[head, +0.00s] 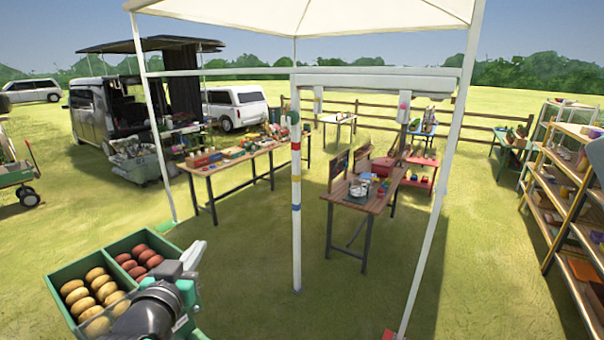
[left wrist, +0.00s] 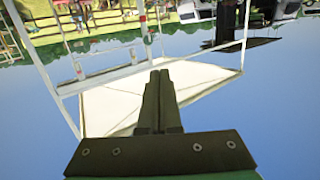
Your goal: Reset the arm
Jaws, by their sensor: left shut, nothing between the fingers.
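My left arm (head: 165,300) comes in at the lower left of the head view, in front of a green crate (head: 62,284). In the left wrist view my left gripper (left wrist: 160,76) has its two dark fingers together, with nothing between them. The wrist view is upside down, with the white canopy (left wrist: 110,108) behind the fingers and open sky around them. My right gripper does not show in either view.
The crate holds potatoes and red produce in separate compartments. A white tent pole (head: 296,225) stands right of my left arm. Beyond are a long goods table (head: 240,158), a smaller wooden table (head: 363,204) and shelves (head: 565,190) at the right. The grass between is clear.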

